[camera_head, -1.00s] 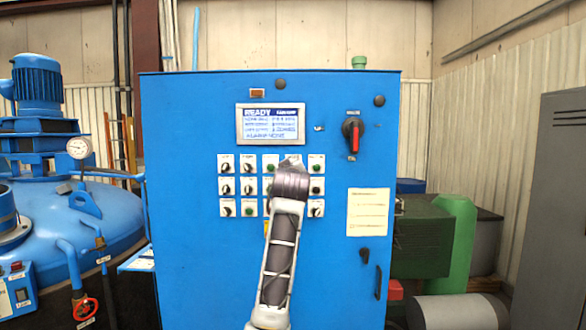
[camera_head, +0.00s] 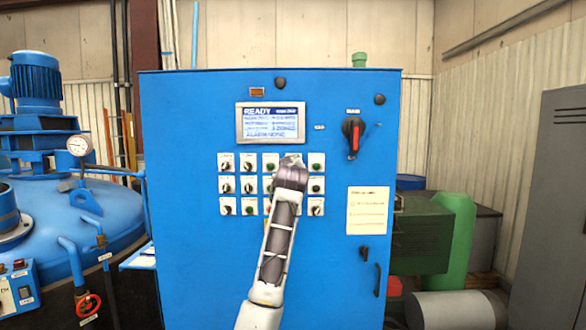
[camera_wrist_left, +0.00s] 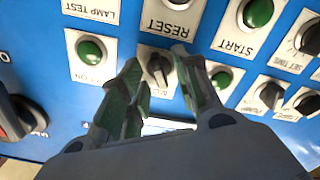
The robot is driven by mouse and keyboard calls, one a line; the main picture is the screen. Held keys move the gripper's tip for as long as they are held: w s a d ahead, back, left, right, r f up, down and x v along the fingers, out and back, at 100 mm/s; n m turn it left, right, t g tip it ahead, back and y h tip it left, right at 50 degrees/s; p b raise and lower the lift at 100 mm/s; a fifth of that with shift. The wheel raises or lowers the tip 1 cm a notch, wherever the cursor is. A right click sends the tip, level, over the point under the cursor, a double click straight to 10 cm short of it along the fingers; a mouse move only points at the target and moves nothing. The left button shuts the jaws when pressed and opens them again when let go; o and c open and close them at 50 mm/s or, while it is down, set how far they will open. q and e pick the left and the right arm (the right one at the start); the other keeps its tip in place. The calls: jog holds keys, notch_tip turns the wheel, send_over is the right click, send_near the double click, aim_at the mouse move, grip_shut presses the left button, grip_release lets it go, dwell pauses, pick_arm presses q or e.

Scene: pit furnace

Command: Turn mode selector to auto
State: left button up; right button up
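The blue control cabinet (camera_head: 200,110) faces me with rows of knobs and buttons on white plates. A black selector knob (camera_wrist_left: 157,68) on a white plate shows in the left wrist view, which looks at the panel upside down. Its label is partly hidden, so I cannot read its mode. My left gripper (camera_wrist_left: 157,58) is open, with one finger on each side of this knob; I cannot tell whether they touch it. In the head view my left gripper (camera_head: 291,163) is at the top row, right of centre, and its hand hides the knob. My right gripper is out of view.
Close around the knob are a green button (camera_wrist_left: 90,51), a reset button (camera_wrist_left: 180,27) and other knobs. A red-handled main switch (camera_head: 353,135) sits up right on the cabinet. A lit display (camera_head: 270,123) is above the rows. A blue furnace vessel (camera_head: 110,220) stands left.

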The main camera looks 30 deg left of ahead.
pick_arm(q)
jog(key=shift+c, duration=0.5)
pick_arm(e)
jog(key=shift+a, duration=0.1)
pick_arm(q)
grip_shut()
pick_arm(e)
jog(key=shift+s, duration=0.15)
